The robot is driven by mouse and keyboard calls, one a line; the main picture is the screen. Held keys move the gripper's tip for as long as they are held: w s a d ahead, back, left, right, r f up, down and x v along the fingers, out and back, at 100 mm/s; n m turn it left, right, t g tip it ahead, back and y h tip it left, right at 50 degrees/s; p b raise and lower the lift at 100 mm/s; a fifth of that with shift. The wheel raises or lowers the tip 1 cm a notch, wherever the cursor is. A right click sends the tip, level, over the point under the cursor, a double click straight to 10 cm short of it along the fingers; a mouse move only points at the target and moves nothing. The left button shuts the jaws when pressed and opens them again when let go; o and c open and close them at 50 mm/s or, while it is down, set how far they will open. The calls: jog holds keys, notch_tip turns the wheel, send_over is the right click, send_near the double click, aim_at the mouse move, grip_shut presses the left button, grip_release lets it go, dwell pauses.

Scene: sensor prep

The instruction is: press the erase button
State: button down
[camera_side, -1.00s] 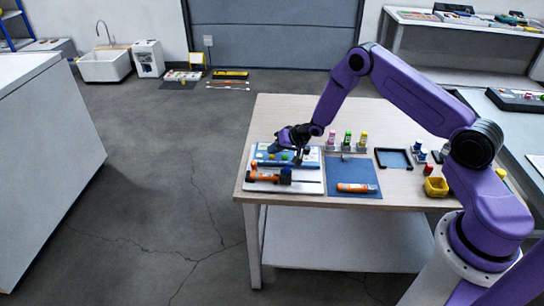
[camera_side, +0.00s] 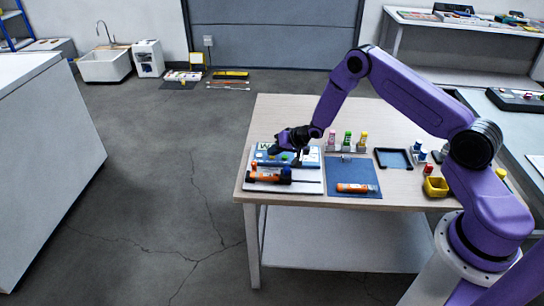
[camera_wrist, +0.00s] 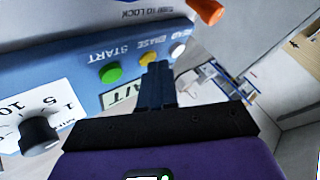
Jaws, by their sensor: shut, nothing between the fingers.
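The erase button (camera_wrist: 148,58) is a small yellow round button under the ERASE label in the wrist view. It sits between a green START button (camera_wrist: 111,73) and a white READ button (camera_wrist: 178,48) on a blue panel (camera_wrist: 75,80). My gripper (camera_wrist: 158,67) is shut and empty, its fingertips at the erase button and covering part of it; I cannot tell whether they touch. In the side view my gripper (camera_side: 297,158) is over the device at the table's left.
A display (camera_wrist: 122,97) ending in "AIT", a black dial knob (camera_wrist: 40,134) and an orange part (camera_wrist: 207,10) are close by on the device. To its right in the side view are a blue mat (camera_side: 345,172) with an orange cylinder (camera_side: 355,188) and a vial rack (camera_side: 347,147).

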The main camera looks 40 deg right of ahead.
aim_at(275, 157)
jog(key=shift+r, duration=0.75)
jog(key=shift+r, duration=0.1)
jog(key=shift+r, duration=2.45)
